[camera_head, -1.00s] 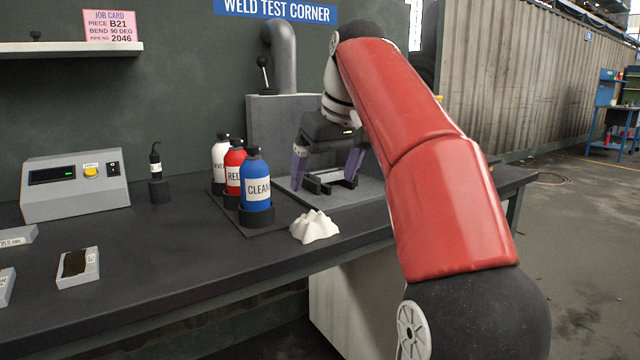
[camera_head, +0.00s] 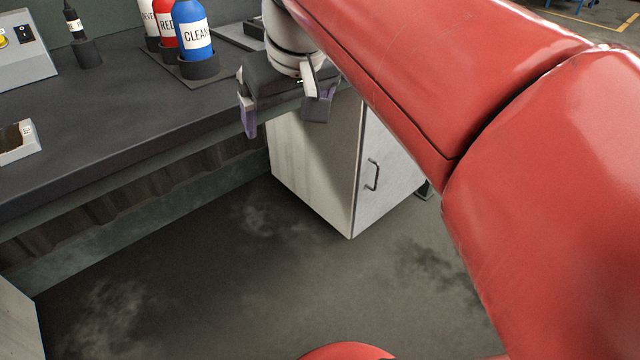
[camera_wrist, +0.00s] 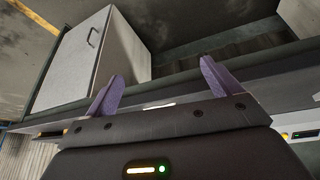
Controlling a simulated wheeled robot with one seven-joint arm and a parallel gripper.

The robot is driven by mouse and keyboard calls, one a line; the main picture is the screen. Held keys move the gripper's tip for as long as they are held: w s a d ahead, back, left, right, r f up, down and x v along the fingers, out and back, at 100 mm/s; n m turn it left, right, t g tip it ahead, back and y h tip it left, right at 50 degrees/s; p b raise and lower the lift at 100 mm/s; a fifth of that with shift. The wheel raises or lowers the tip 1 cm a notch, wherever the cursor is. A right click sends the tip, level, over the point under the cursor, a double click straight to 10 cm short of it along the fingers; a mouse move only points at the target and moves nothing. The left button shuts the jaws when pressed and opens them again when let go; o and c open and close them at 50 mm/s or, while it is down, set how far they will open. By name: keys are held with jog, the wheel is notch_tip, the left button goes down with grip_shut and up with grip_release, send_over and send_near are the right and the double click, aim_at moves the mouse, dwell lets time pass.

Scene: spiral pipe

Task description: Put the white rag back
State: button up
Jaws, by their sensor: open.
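The white rag is mostly hidden behind my gripper (camera_head: 284,122) in the head view. A small pale patch (camera_head: 240,73) at the gripper's left side is probably its edge. In the wrist view, a thin white sliver (camera_wrist: 160,104) shows just past the palm, between the finger bases; it may be the rag. My gripper is open, its two purple fingers spread and pointing down at the bench's front edge. Nothing shows between the fingertips in the wrist view (camera_wrist: 162,70).
The dark bench (camera_head: 110,110) holds blue (camera_head: 193,35), red (camera_head: 168,22) and white (camera_head: 149,22) bottles behind and left of my gripper. A white cabinet (camera_head: 318,160) with a handle stands below. The floor in front is clear.

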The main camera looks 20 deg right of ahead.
jog(key=s+f+m, duration=0.1)
jog(key=s+f, duration=1)
jog(key=f, duration=0.5)
jog(key=shift+s+d+f+t, duration=0.15)
jog(key=shift+s+d+t, duration=0.15)
jog(key=shift+d, duration=0.1)
